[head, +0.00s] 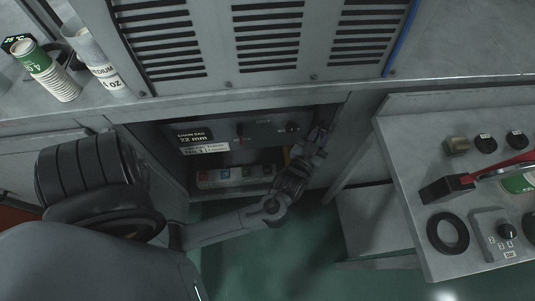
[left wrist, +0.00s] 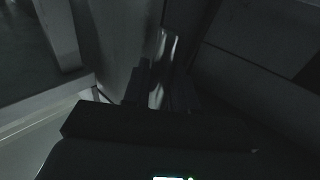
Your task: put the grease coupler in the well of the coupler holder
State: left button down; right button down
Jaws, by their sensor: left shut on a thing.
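My left gripper (head: 318,140) reaches into the right side of an open recess in the machine, beside its right wall. It is shut on a narrow shiny metal piece (left wrist: 159,72), seen between the dark fingers in the left wrist view. The piece looks like the grease coupler, but the view is too dark to be sure. In the head view the gripper and arm mostly hide it. I cannot pick out the coupler holder or its well for certain. My right gripper is not in view.
The recess holds a dark panel (head: 268,130) with knobs, labels and a low box (head: 235,177) with coloured marks. Paper cup stacks (head: 52,75) stand on the ledge at upper left. A bench at right carries a red-handled tool (head: 480,178), a black ring (head: 448,233) and small parts.

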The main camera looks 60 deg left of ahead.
pick_arm(q)
jog(key=shift+m+t+h, duration=0.4)
jog(key=shift+m+h, duration=0.1)
jog(key=shift+h, duration=0.3)
jog(key=s+a+f+b, duration=0.3)
jog(key=a+f+b, duration=0.2)
jog(key=f, duration=0.8)
jog(key=s+a+f+b, duration=0.4)
jog(key=a+f, duration=0.1)
jog(key=f, duration=0.7)
jog(key=s+a+f+b, duration=0.3)
jog(key=a+f+b, duration=0.2)
jog(key=f, duration=0.8)
jog(key=shift+s+f+b, duration=0.2)
jog(key=shift+f+b, duration=0.1)
jog(key=shift+f, duration=0.05)
jog(key=shift+d+f+b, duration=0.1)
jog(key=shift+f+b, duration=1.4)
jog(key=shift+f, duration=0.6)
jog(key=shift+f, duration=0.3)
jog(key=c, duration=0.9)
grip_release()
jog(key=shift+r, duration=0.1)
